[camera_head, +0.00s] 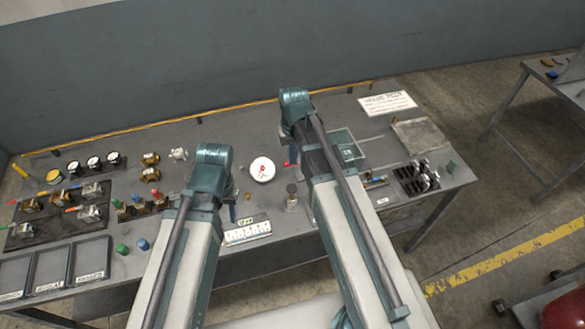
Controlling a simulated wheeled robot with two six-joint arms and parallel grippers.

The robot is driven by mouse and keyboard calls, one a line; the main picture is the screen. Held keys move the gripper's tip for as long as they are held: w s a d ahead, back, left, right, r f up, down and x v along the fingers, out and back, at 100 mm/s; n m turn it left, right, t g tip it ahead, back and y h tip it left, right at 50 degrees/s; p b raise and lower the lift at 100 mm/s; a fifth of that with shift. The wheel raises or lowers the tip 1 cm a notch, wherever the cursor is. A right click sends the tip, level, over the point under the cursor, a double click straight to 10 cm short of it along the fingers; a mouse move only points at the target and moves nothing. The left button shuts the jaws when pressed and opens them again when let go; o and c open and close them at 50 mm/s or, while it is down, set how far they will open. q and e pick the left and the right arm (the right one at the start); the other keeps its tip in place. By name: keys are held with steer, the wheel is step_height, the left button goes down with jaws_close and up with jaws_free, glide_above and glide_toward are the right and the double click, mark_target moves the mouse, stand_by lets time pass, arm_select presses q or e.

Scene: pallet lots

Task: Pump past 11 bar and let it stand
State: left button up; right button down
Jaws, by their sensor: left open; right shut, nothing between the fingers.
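A round white gauge (262,169) with a red centre lies face up on the bench between my arms; its reading is too small to tell. A grey-green box (346,148) with a clear top stands right of my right arm; I cannot tell whether it is part of the pump. A small red part (290,164) shows beside my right wrist. My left gripper (231,192) is open, mostly hidden behind its wrist, left of the gauge. My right gripper (299,145) is shut and empty, its fingers largely hidden by the arm.
Valves (84,213) and several small dials (93,163) fill the bench's left side. Labelled trays (49,270) lie at front left. A dark rack (417,178) with metal parts stands at right, near a written sheet (388,103). A dark-topped post (292,197) stands between my arms.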

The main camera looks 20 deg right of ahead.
mark_target(292, 189)
step_height(292, 189, down, 14)
steer(key=b, duration=1.3)
steer(key=shift+w+r, duration=0.1)
steer(key=shift+r, duration=0.05)
steer(key=shift+b, duration=0.3)
step_height(292, 189, down, 4)
steer(key=b, duration=0.3)
steer(key=shift+r, duration=0.2)
steer(key=shift+a+b, duration=0.1)
steer(key=shift+b, duration=0.2)
steer(key=shift+s, duration=0.2)
steer(key=shift+r, duration=0.1)
steer(key=shift+w+r+p, duration=0.1)
steer(key=shift+r+p, duration=0.65)
steer(key=shift+p, duration=0.25)
step_height(292, 189, up, 13)
steer(key=p, duration=1.2)
steer(key=shift+f+p, duration=0.15)
steer(key=shift+p, duration=0.15)
